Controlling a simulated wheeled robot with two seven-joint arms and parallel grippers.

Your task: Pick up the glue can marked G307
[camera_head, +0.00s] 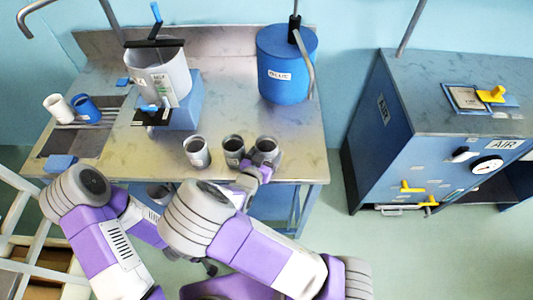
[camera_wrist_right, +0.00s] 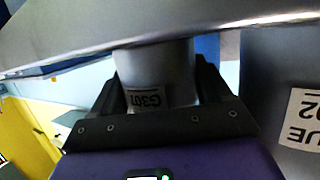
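Three grey open-topped cans stand in a row at the table's front edge in the head view: a left can (camera_head: 196,151), a middle can (camera_head: 233,150) and a right can (camera_head: 267,148). My right gripper (camera_head: 258,168) is at the right can, from the front. In the right wrist view, its dark fingers (camera_wrist_right: 158,85) flank a grey can (camera_wrist_right: 160,62) closely, one on each side. That can's label (camera_wrist_right: 146,100) appears to start with G30; its last digit is unclear. Whether the fingers press on it cannot be told. My left gripper is not visible.
A neighbouring can (camera_wrist_right: 268,100) with a label ending in 02 is close beside my right gripper. A blue drum (camera_head: 285,75) and a grey pot (camera_head: 160,75) stand further back on the metal table (camera_head: 225,100). A blue cabinet (camera_head: 410,135) stands right, across a gap.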

